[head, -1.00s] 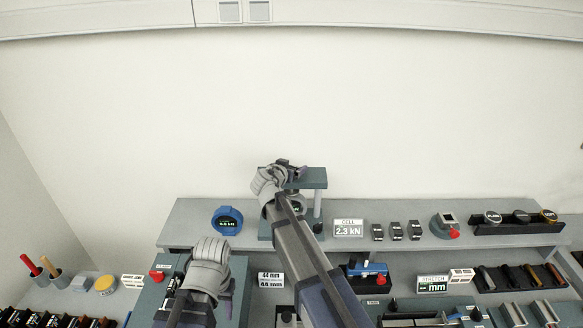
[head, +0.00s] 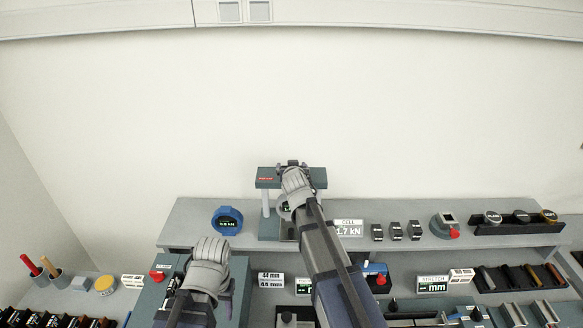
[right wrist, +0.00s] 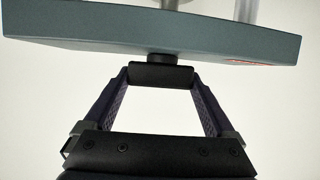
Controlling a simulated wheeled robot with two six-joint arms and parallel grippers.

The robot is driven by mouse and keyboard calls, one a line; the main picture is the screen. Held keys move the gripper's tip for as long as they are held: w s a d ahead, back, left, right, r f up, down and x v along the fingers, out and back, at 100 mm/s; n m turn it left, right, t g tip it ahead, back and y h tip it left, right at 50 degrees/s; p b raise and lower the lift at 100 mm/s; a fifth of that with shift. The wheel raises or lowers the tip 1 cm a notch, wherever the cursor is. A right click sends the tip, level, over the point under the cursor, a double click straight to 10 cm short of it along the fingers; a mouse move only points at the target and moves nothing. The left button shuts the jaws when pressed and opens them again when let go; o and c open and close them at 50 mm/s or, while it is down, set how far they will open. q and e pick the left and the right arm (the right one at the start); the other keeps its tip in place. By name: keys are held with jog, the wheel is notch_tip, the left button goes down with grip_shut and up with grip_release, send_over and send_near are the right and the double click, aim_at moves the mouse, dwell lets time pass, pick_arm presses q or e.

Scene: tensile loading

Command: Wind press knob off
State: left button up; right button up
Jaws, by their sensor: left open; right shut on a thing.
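The small press (head: 268,183) stands on the rear shelf, with a dark crosspiece on posts. My right gripper (head: 292,166) is at the top of the press and hides part of it. In the right wrist view, my right gripper (right wrist: 163,80) is shut on the black press knob (right wrist: 163,75), a bar on a short stem against the crosspiece (right wrist: 90,35). The CELL display (head: 348,229) beside the press reads 1.7 kN. My left gripper (head: 209,265) is open, at the lower left over a grey-green machine; its fingertips are hard to see.
A round blue gauge (head: 227,221) stands left of the press. Several small dark clamps (head: 396,231) and a device with a red knob (head: 446,225) stand on the shelf to the right. A STRETCH display (head: 433,286) and racks of parts are below.

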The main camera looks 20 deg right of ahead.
jog(key=shift+d+n+y, duration=0.1)
jog(key=shift+n+y, duration=1.4)
jog(key=shift+y, duration=0.3)
jog(key=shift+n+y, duration=1)
jog(key=shift+y, duration=0.1)
jog(key=shift+s+f+n+g+y, duration=0.1)
jog(key=shift+n+g+y, duration=0.3)
jog(key=shift+n+y, duration=0.25)
jog(key=o, duration=1.1)
jog(key=shift+c, duration=0.2)
